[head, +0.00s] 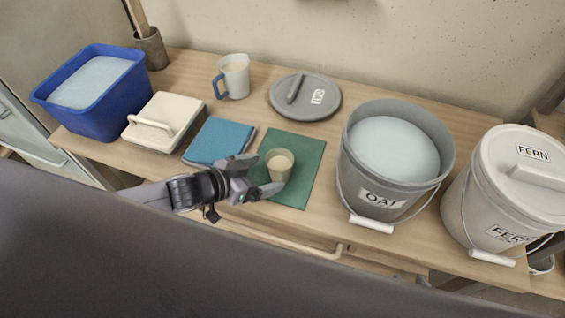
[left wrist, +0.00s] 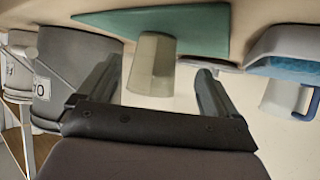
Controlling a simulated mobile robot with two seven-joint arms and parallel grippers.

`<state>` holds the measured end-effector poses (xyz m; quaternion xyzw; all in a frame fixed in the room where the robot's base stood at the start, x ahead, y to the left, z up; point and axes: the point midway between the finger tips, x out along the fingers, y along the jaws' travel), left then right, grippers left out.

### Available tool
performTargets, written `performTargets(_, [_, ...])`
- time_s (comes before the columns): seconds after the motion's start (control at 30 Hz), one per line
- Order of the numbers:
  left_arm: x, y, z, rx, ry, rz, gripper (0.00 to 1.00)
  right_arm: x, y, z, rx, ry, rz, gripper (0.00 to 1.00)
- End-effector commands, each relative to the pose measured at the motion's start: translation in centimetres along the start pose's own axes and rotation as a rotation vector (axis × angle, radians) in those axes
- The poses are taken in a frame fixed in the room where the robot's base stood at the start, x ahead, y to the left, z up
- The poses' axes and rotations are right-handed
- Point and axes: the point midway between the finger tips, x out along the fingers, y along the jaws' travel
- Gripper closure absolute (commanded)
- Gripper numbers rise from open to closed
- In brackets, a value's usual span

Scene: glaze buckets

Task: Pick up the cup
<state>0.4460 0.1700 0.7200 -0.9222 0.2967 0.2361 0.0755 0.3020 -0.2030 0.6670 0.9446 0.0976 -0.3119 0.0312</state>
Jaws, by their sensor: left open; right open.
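A small beige cup (head: 280,165) stands upright on the green mat (head: 305,158), with pale content showing inside. My left gripper (head: 263,174) is open and empty, just to the left of the cup, with its fingers pointing towards it. In the left wrist view the cup (left wrist: 153,65) appears between the two spread fingers (left wrist: 152,88), ahead of the palm. I cannot tell whether a finger touches it. My right gripper is not in view.
A blue cloth (head: 220,142) lies left of the mat. A grey OAT bucket (head: 385,200) stands close on the right, with a FERN bucket (head: 480,220) beyond. Behind are a white jug (head: 236,75) and a grey lid (head: 325,92). A blue tub (head: 120,107) is far left.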

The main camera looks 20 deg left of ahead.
Motion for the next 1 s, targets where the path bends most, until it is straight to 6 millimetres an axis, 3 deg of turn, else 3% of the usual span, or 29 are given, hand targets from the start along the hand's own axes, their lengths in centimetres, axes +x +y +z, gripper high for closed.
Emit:
performTargets(0.4, [5.0,0.6,-0.2,0.001,0.002,0.0,0.07,0.2,-0.1,0.3,0.003,-0.001,-0.003,0.57])
performTargets(0.77, [5.8,0.6,-0.2,0.001,0.001,0.001,0.07,0.2,-0.2,0.0,0.004,0.004,-0.005,0.57])
performTargets(0.97, [5.7,0.6,-0.2,0.001,0.001,0.001,0.68,0.3,-0.2,0.0,0.004,0.004,-0.005,0.57])
performTargets(1.0, [5.7,0.6,-0.2,0.001,0.001,0.001,0.68,0.3,-0.2,0.0,0.003,0.003,-0.005,0.57])
